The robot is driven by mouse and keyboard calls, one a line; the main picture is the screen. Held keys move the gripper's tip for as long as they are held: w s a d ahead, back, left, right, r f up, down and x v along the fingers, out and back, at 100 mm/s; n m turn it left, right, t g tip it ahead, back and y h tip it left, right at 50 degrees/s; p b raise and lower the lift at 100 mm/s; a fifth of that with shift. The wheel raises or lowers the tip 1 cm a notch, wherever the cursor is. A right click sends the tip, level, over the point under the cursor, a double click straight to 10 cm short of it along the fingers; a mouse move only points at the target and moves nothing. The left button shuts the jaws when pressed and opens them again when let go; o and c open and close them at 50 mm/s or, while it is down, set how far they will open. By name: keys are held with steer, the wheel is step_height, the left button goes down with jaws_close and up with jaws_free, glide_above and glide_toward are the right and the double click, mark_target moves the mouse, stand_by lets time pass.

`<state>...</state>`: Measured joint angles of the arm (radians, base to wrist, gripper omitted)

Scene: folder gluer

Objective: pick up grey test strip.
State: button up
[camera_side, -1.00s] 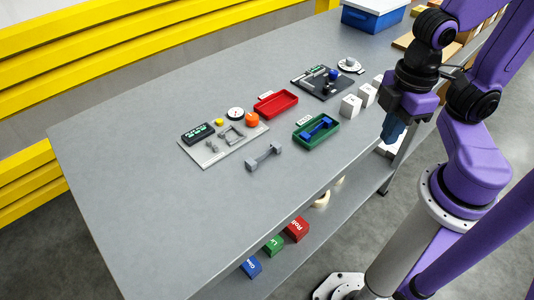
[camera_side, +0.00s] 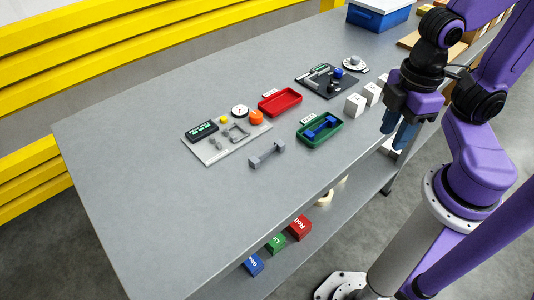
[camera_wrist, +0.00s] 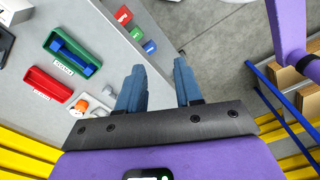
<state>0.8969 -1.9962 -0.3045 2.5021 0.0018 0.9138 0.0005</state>
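The grey test strip (camera_side: 267,154) is a dumbbell shape with block ends. It lies flat on the grey table, in front of the test device, in the side view. In the wrist view a small grey piece (camera_wrist: 110,89) beside the left finger looks like one end of it; the rest is hidden. My gripper (camera_side: 396,140) is raised at the right, near the table's front edge and well away from the strip. Its blue fingers are apart with nothing between them, as the wrist view (camera_wrist: 158,70) also shows.
A green tray (camera_side: 332,136) holds a blue strip. A red tray (camera_side: 298,102) is empty. The test device (camera_side: 215,155), a black fixture (camera_side: 318,89) and white blocks (camera_side: 355,105) stand around. The table's left part is clear. Colored blocks (camera_side: 276,244) sit on the lower shelf.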

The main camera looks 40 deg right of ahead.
steer(key=o, duration=0.3)
steer(key=shift+o, duration=0.2)
steer(key=m, duration=3.1)
glide_above(253, 160)
steer(key=f, duration=0.2)
step_height(253, 160, down, 17)
steer(key=shift+r, duration=0.15)
